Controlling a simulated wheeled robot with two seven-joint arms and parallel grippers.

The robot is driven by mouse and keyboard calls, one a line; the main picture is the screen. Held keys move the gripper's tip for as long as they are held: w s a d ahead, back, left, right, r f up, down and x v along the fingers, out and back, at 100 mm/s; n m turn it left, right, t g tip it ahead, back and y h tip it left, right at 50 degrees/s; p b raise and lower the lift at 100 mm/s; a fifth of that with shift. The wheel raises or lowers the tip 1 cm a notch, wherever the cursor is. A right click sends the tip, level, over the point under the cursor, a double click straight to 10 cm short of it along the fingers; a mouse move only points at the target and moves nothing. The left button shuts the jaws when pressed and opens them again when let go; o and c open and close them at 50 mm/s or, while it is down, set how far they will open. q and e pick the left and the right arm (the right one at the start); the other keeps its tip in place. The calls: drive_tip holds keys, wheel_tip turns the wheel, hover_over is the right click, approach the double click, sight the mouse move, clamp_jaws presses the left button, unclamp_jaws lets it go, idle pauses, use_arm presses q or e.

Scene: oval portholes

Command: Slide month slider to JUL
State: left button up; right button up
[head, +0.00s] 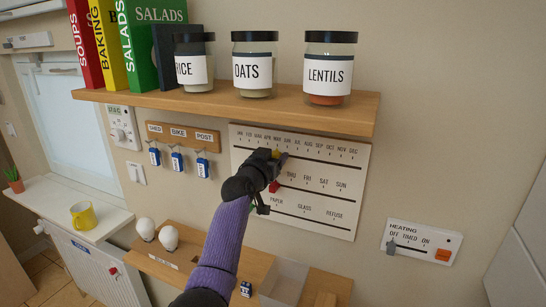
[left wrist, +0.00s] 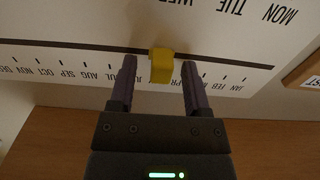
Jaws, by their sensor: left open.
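The wall board (head: 340,205) has a month row along its top, with labels from JAN at left to DEC at right. The yellow month slider (head: 275,153) sits on that row's dark track, around APR to MAY; the exact mark is covered. In the left wrist view, where the board appears upside down, the yellow slider (left wrist: 161,65) stands between my two fingers. My left gripper (head: 280,158) is open around it, with a visible gap on each side. The JUL label (left wrist: 110,77) lies just left of the left finger there. My right gripper is out of view.
A wooden shelf (head: 230,103) with jars and books juts out above the board. A red slider (head: 274,187) is on the day track below. Key hooks (head: 177,160) hang to the left, and a heating panel (head: 424,243) is at lower right.

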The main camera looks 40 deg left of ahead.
use_arm(q)
clamp_jaws()
idle(1.4)
